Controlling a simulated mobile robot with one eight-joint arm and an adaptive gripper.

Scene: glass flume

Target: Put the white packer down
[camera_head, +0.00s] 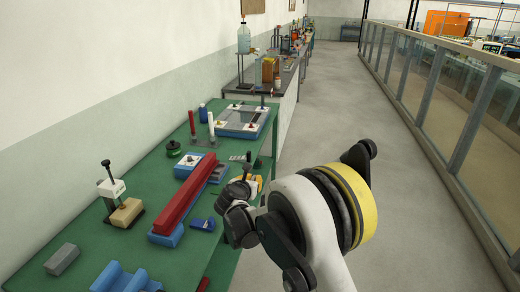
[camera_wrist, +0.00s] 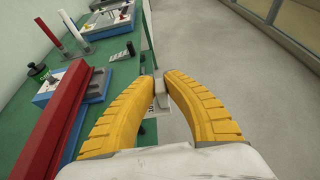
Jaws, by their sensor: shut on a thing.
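My gripper (camera_wrist: 158,84) shows in the wrist view with its two yellow curved fingers closed around a small pale block, which looks like the white packer (camera_wrist: 160,98). It is held near the fingertips, at the right edge of the green bench (camera_wrist: 122,74). Part of the packer is hidden by the fingers. In the head view my gripper (camera_head: 254,183) is mostly behind my own arm, beside the right edge of the green bench. The packer cannot be made out there, and I cannot tell whether it touches the bench.
A long red bar (camera_head: 184,196) lies on a blue base (camera_head: 166,238) left of my gripper. A blue tray-like fixture (camera_head: 242,121) and a red and a white rod stand farther back. A small blue block (camera_head: 203,224) lies near the bench edge. Clear floor (camera_head: 335,120) lies to the right.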

